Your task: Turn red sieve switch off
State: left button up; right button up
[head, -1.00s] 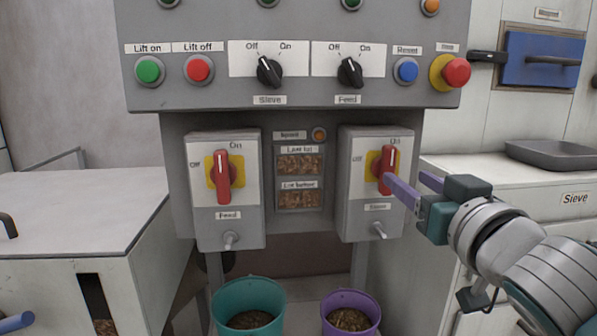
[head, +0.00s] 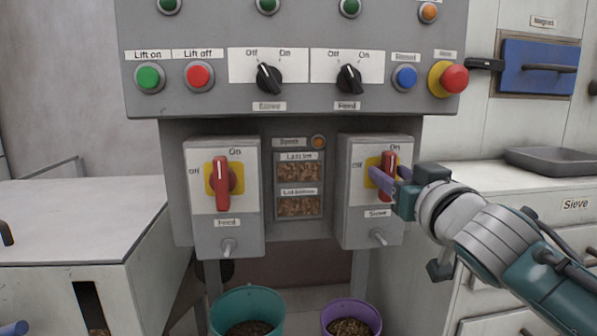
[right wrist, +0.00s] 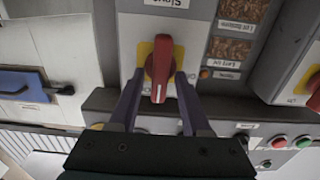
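The red sieve switch (head: 388,163) is a red rotary handle on a yellow plate, on the right grey box labelled Sieve (head: 376,212). Its handle stands upright, pointing to On. In the right wrist view, the red handle (right wrist: 159,72) appears upside down. My right gripper (head: 388,178) is at this switch. In the right wrist view, the fingers of my right gripper (right wrist: 160,76) are open, one on each side of the handle, with small gaps visible. In the head view the fingers hide the handle's lower part. I cannot make out my left gripper.
A similar red feed switch (head: 221,180) is on the left box, upright at On. The control panel (head: 300,95) with buttons and black knobs overhangs above. A teal bucket (head: 247,307) and a purple bucket (head: 351,316) stand below. A counter (head: 490,180) is at right.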

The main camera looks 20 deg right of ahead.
grip_shut()
jog(key=shift+n, duration=0.4)
jog(key=shift+a+n, duration=0.15)
jog(key=shift+n, duration=0.85)
jog(key=n, duration=1.5)
jog(key=shift+w+a+f, duration=0.1)
jog(key=shift+a+f, duration=0.2)
jog(key=shift+f, duration=0.05)
jog(key=shift+n, duration=0.3)
